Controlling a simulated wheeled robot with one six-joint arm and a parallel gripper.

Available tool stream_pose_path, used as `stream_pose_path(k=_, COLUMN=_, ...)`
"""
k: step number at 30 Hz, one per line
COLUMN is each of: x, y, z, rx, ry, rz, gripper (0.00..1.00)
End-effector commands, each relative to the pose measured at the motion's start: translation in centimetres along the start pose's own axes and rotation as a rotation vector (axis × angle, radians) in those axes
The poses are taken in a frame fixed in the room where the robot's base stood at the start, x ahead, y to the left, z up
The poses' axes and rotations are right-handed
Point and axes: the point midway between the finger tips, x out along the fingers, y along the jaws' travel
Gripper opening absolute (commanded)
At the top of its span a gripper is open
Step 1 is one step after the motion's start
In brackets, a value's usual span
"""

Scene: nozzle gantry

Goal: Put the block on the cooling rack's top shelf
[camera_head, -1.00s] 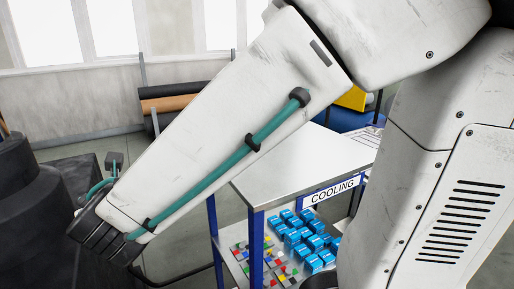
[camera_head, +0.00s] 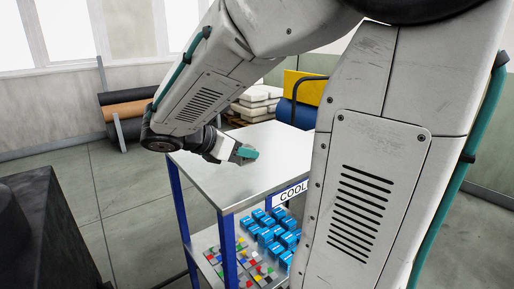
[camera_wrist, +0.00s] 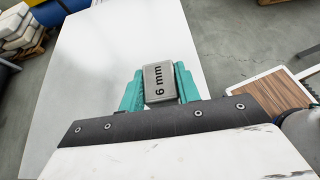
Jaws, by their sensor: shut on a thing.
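The block is a grey piece marked "6 mm" (camera_wrist: 160,83), clear in the wrist view between the two teal fingers. My gripper (camera_wrist: 160,90) is shut on it; in the head view my gripper (camera_head: 244,153) shows small over the rack's top. The cooling rack's top shelf (camera_head: 265,185) is a bare, flat silver sheet on blue legs with a "COOLING" sign on its front edge, partly hidden by my arm. In the wrist view the top shelf (camera_wrist: 90,70) spreads out pale beneath the block. I cannot tell how high the block is above it.
The rack's lower shelf holds several blue boxes (camera_head: 270,228) and a tray of coloured pieces (camera_head: 258,274). Behind stand stacked white sacks (camera_head: 258,103), a yellow panel (camera_head: 304,88) and rolls (camera_head: 128,116). A dark block-like object (camera_head: 45,235) stands at left. The top shelf is clear.

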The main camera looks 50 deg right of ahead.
Motion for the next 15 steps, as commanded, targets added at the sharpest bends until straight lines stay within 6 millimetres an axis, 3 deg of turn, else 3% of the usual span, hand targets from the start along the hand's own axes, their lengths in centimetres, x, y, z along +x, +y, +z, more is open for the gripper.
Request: stream_pose_path(k=15, x=8.5, y=7.9, z=3.4, rx=0.001, ry=-0.001, rz=-0.002, gripper=0.0)
